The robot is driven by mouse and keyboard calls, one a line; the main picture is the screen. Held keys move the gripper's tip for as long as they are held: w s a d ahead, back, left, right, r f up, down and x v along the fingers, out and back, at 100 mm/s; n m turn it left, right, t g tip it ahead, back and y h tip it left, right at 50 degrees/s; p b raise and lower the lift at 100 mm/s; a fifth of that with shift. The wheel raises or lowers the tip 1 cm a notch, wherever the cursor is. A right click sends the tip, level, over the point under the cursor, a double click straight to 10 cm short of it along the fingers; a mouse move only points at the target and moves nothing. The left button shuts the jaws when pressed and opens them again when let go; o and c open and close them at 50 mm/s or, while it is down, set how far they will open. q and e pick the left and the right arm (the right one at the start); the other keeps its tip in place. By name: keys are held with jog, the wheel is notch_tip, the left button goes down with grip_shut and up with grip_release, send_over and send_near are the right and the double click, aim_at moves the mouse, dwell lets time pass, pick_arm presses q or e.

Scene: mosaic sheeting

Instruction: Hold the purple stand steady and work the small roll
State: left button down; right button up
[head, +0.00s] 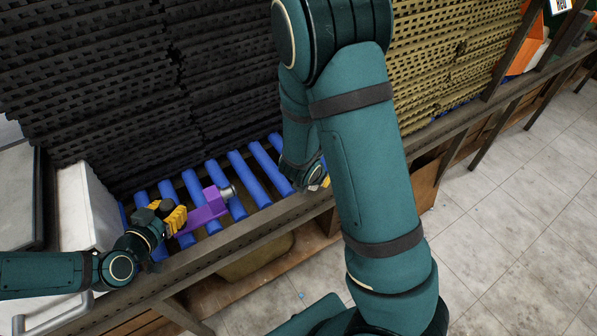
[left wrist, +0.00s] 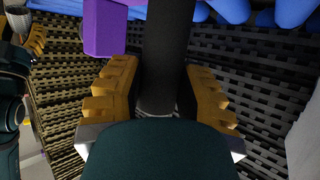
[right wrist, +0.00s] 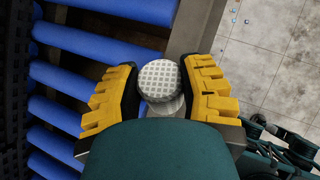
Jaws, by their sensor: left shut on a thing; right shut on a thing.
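The purple stand (head: 203,210) is over the blue rollers, left of centre in the head view. A grey cylindrical piece (head: 228,191) shows at its right end. My left gripper (head: 172,217) is shut on the stand's dark round part (left wrist: 165,60), at its left end. A purple block of the stand (left wrist: 104,28) shows beside that part in the left wrist view. My right gripper (right wrist: 160,88) is shut on the small roll (right wrist: 158,78), a pale grey round piece with a checked face. In the head view my right arm mostly hides that gripper, and the roll cannot be made out.
Blue rollers (head: 248,180) run across a rack with a grey front rail (head: 240,237). Stacked dark perforated sheets (head: 90,90) and yellowish ones (head: 430,60) stand behind. A white box (head: 85,205) is at the left. Tiled floor (head: 490,230) lies open at the right.

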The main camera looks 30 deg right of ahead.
jog(key=s+d+m+g+y, duration=0.1)
jog(key=s+d+y, duration=0.2)
jog(key=s+y, duration=0.1)
jog(key=w+a+m+y, duration=0.1)
jog(key=w+a+y, duration=0.1)
jog(key=w+a, duration=0.1)
jog(key=w+a+m+y, duration=0.1)
jog(key=w+a+y, duration=0.1)
jog(key=w+a, duration=0.2)
jog(key=w+a+y, duration=0.2)
jog(key=w+a, duration=0.2)
jog(key=a, duration=0.1)
jog(key=shift+w+f+m, duration=0.15)
jog(key=shift+m, duration=0.25)
jog(key=shift+a+g, duration=0.1)
jog(key=shift+g, duration=0.2)
jog(key=shift+a, duration=2.7)
jog(key=shift+a, duration=0.9)
